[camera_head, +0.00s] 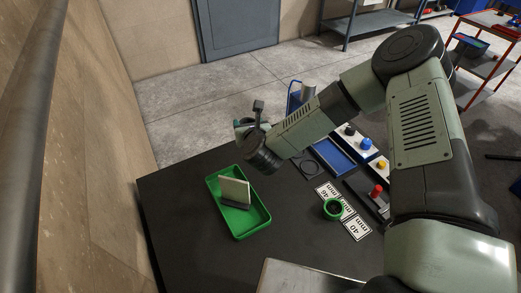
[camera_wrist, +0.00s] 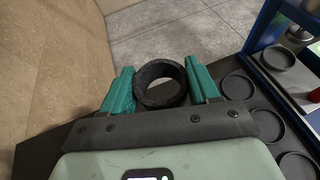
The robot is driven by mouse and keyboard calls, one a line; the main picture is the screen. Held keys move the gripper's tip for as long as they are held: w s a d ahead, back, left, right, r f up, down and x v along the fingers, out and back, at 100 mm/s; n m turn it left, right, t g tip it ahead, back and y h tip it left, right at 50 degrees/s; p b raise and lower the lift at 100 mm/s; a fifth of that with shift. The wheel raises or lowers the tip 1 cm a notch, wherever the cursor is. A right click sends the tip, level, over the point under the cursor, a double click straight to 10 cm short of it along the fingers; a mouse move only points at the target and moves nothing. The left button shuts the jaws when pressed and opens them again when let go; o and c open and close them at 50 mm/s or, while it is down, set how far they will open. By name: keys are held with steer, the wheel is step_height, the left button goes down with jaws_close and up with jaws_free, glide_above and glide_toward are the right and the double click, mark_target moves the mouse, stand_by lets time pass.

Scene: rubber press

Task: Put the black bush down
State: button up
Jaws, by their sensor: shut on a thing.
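The black bush (camera_wrist: 160,67) is a thick dark ring. In the wrist view my gripper (camera_wrist: 161,84) is shut on it, with one teal finger on each side. The bush is held beyond the gripper's palm, with its hole facing the camera. In the head view my gripper (camera_head: 246,122) is over the far edge of the dark table (camera_head: 180,200). The bush cannot be made out clearly there. Its height above the table is hard to tell.
Several round recesses (camera_wrist: 237,86) line the table right of the bush. A blue-framed press (camera_wrist: 262,30) stands further right. A green tray (camera_head: 262,222) holds a pale upright plate (camera_head: 234,191). A green ring (camera_head: 333,208) sits by the size cards (camera_head: 356,228). A wall is at left.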

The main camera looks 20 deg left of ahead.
steer(key=shift+h, duration=0.3)
steer(key=d+f, duration=0.1)
steer(key=f, duration=0.1)
steer(key=w+d+f, duration=0.2)
steer(key=f, duration=0.1)
steer(key=shift+d+f, duration=0.3)
steer(key=shift+d, duration=0.05)
steer(key=shift+f, duration=2.2)
steer(key=shift+f, duration=0.1)
steer(key=o, duration=1)
steer(key=shift+o, duration=0.2)
